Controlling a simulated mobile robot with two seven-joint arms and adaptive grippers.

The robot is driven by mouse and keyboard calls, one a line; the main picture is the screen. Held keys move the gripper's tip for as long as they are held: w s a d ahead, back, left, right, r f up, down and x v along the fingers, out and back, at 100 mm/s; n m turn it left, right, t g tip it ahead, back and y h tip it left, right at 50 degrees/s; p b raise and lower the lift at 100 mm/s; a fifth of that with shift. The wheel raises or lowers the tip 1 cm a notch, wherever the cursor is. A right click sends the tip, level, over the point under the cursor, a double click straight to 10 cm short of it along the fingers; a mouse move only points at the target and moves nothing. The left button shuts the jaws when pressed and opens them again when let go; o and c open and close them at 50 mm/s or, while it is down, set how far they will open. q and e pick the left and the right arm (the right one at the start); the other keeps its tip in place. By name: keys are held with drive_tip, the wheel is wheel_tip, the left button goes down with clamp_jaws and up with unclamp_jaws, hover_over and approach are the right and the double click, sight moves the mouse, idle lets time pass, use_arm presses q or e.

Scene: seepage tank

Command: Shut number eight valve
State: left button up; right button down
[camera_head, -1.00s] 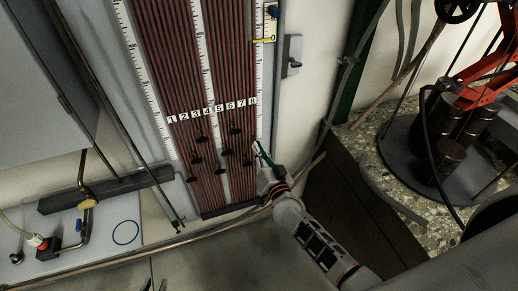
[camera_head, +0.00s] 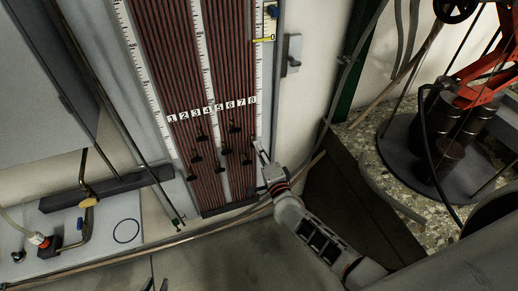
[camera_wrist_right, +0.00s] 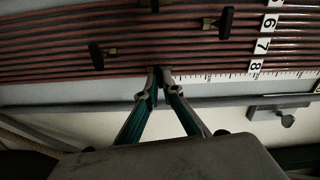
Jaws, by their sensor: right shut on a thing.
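The tube board (camera_head: 205,150) has red-brown tubes under number labels 1 to 8, with small dark valve handles low on them. The label 8 (camera_head: 253,100) is at the right end; it also shows in the wrist view (camera_wrist_right: 256,66). My right gripper (camera_head: 258,148) is at the board's right edge, below label 8. In the wrist view its fingertips (camera_wrist_right: 158,78) close on the number eight valve (camera_wrist_right: 152,77), at the outermost tube; the fingers mostly hide its handle.
Two neighbouring valve handles (camera_wrist_right: 226,22) (camera_wrist_right: 97,55) stand crosswise to their tubes near the right gripper. A metal rail (camera_wrist_right: 220,102) and a grey latch (camera_head: 292,55) are right of the tubes. A red-armed apparatus (camera_head: 485,85) stands on a speckled counter (camera_head: 375,135).

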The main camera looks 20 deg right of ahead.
drive_tip(key=m, duration=0.2)
drive_tip(key=shift+f+m, duration=0.1)
drive_tip(key=shift+m, duration=0.3)
idle(0.6)
drive_tip(key=c, duration=2.2)
unclamp_jaws()
drive_tip(key=s, duration=1.2)
drive_tip(key=shift+d, duration=0.2)
